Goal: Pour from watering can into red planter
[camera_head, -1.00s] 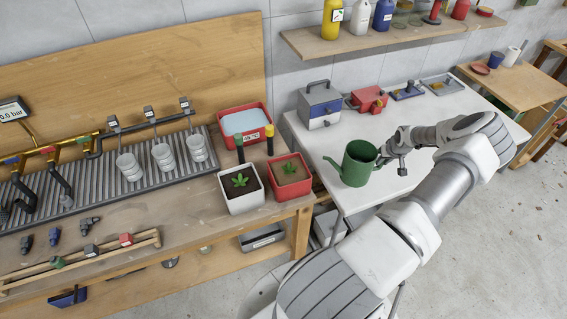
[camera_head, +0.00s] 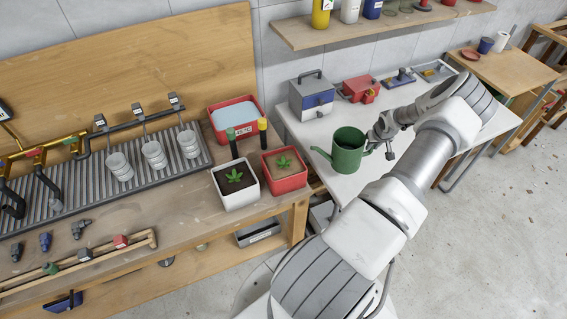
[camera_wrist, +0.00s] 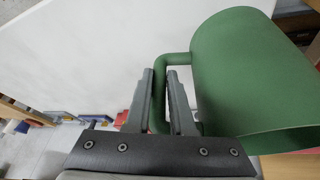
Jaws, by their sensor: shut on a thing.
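The green watering can (camera_head: 349,150) is held by my gripper (camera_head: 386,137) over the left part of the white table, roughly upright, with its spout pointing left. In the wrist view my gripper (camera_wrist: 168,90) is shut on the handle of the watering can (camera_wrist: 245,75). The red planter (camera_head: 286,182) stands on the wooden bench, left of the can and a little nearer. It holds brown soil and a small green plant. The can's spout tip is to the right of and above the planter in the picture, apart from it. The can's inside looks dark; its contents cannot be told.
A white planter (camera_head: 237,197) with a plant touches or nearly touches the red planter's left side. A red basin (camera_head: 213,108) of bluish water stands behind. Two dark upright posts with green and yellow tops stand between them.

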